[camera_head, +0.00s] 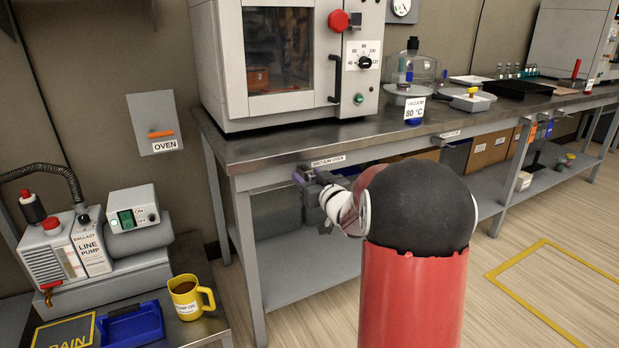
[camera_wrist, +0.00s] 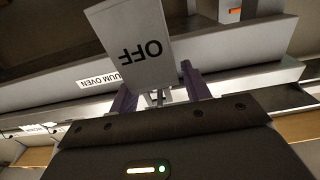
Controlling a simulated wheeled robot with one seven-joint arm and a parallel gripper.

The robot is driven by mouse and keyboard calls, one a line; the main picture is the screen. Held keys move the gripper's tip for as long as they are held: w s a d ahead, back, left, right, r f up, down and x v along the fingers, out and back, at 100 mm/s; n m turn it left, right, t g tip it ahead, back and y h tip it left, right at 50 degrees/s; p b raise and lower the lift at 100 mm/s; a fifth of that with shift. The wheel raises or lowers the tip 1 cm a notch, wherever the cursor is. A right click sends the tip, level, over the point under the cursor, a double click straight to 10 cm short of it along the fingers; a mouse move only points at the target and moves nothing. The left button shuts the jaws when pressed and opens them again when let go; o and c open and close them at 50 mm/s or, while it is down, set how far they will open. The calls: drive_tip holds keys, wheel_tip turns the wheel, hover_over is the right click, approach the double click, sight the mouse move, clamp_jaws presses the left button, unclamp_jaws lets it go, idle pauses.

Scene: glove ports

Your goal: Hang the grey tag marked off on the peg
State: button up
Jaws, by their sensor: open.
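The grey tag marked OFF (camera_wrist: 135,48) shows in the wrist view with its lettering upside down. Its lower end reaches between the two purple fingers of my gripper (camera_wrist: 160,95). The fingers stand apart with gaps beside the small piece between them. In the head view my gripper (camera_head: 308,180) is at the bench's front rail, below the vacuum oven label; I cannot make out the tag there. An orange peg (camera_head: 160,134) sticks out from a grey wall plate marked OVEN, left of the bench. An orange piece on a grey plate (camera_wrist: 236,12) shows at the wrist view's top right.
The bench rail (camera_wrist: 255,77) runs close behind my gripper. The vacuum oven (camera_head: 290,110) stands on the bench above. A line pump (camera_head: 75,250) and a yellow mug (camera_head: 186,299) are on a low table at left. Open floor lies at the right.

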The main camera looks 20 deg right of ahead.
drive_tip(key=s+a+f+g, duration=0.1)
drive_tip(key=s+a+g, duration=0.3)
drive_tip(key=s, duration=0.8)
drive_tip(key=s+a+f+g, duration=0.2)
drive_tip(key=s+a+g, duration=0.2)
drive_tip(key=s+a, duration=0.4)
drive_tip(key=s+a+f+g, duration=0.2)
drive_tip(key=s+a+g, duration=0.2)
drive_tip(key=s, duration=1.3)
drive_tip(key=shift+a+f+g+h+b, duration=0.25)
drive_tip(key=shift+a+g+h+b, duration=0.05)
drive_tip(key=shift+a, duration=0.7)
idle(2.0)
